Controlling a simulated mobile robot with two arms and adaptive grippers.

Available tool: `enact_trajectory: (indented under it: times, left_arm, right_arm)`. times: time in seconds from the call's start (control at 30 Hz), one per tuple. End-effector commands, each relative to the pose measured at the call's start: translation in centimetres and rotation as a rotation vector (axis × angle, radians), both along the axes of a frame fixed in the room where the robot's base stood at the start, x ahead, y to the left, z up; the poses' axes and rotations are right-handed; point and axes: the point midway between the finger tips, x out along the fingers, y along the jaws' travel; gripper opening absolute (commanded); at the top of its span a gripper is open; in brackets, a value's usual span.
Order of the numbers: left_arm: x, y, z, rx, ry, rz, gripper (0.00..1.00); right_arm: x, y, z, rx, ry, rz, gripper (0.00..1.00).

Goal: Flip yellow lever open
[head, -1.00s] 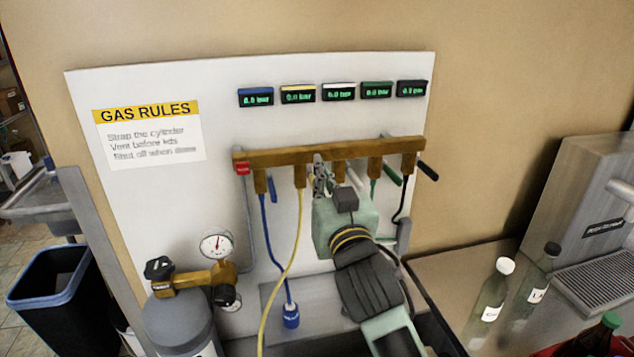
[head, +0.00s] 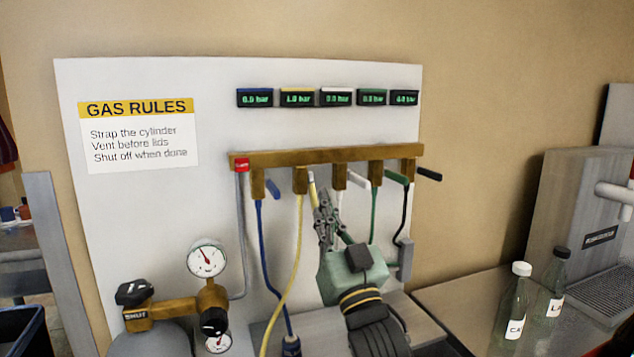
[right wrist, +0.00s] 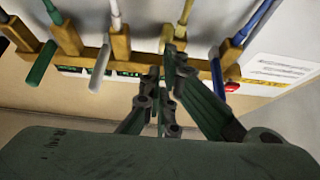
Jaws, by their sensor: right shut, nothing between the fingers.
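The brass manifold (head: 330,155) on the white board carries a row of valves with levers. The yellow lever (head: 312,182) is pale and thin, beside the valve with the yellow hose (head: 298,225). It points steeply down, angled somewhat toward the camera. My right gripper (head: 322,203) is shut and empty, its fingertips just below and beside the yellow lever; I cannot tell if they touch. In the right wrist view the shut fingers (right wrist: 172,62) cover the yellow lever in front of the yellow-hose valve (right wrist: 167,38). My left gripper is out of view.
Blue (head: 272,188), white (head: 357,178), green (head: 397,178) and black (head: 428,174) levers flank it. The yellow-edged display (head: 301,98) seems to read 1.0 bar. A regulator with gauge (head: 206,258) stands lower left; bottles (head: 514,300) stand right.

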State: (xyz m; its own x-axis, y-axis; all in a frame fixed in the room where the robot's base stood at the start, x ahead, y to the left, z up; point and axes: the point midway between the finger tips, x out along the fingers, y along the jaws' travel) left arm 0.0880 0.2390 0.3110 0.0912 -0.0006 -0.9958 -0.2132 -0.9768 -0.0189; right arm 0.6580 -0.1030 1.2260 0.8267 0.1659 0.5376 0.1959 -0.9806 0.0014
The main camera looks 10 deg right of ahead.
Motion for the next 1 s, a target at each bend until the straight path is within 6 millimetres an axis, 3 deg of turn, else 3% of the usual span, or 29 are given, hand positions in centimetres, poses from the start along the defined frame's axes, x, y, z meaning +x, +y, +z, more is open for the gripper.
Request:
enact_trajectory:
  times: [0.3, 0.67, 0.83, 1.0]
  left_arm:
    - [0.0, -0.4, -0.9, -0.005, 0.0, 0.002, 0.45]
    - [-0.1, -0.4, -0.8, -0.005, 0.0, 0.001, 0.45]
    - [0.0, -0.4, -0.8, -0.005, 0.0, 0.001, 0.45]
    - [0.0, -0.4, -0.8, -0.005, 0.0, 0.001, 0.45]
  right_arm:
    - [1.3, 0.2, -2.5, 0.0, 0.005, 0.0, 0.0]
    - [1.3, 0.2, -2.4, -0.001, 0.003, -0.001, 0.0]
    - [0.3, 0.0, -3.2, 0.0, 0.005, -0.001, 0.0]
    - [-2.3, -0.5, -5.0, -0.002, 0.007, -0.001, 0.0]
